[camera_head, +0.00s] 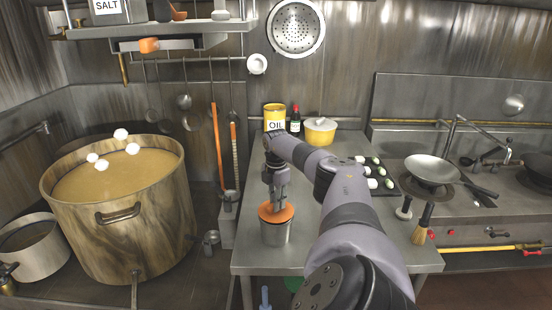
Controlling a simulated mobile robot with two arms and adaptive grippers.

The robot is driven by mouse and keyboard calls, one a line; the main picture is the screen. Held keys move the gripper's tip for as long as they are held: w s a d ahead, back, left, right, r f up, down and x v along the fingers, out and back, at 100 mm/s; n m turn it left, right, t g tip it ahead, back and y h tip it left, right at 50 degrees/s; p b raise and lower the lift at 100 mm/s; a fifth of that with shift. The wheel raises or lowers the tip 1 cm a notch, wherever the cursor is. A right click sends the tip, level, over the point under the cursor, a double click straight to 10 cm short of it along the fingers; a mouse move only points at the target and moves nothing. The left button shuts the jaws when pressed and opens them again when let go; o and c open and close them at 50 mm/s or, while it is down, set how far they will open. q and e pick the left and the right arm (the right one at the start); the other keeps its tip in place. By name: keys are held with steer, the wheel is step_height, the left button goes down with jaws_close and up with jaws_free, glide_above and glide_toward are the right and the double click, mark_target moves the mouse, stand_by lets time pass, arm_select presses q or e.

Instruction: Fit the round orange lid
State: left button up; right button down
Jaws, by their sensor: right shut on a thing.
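The round orange lid (283,214) is at the mouth of a silver metal canister (275,234) near the left edge of the steel table. My right gripper (274,204) points down from above and is shut on the lid. The lid looks slightly tilted and covers most of the canister's mouth; whether it is seated or just above the rim I cannot tell. The gripper hides part of the lid. My left gripper is not in view.
On the table (336,256) stand an oil tin (274,112), a dark bottle (295,121), a yellow pot (319,132), a dark tray (388,187) of vegetables and a brush (422,224). A large stockpot (125,225) stands left. My right arm crosses the table.

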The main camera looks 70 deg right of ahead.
steer(key=shift+f, duration=0.55)
steer(key=c, duration=1.4)
jaws_free()
steer(key=shift+o, duration=0.3)
steer(key=shift+o, duration=1.4)
steer(key=shift+r, duration=0.1)
step_height(320, 180, up, 6)
steer(key=p, duration=0.4)
steer(key=shift+f, duration=0.25)
steer(key=shift+r+p, duration=0.3)
steer(key=shift+r, duration=0.9)
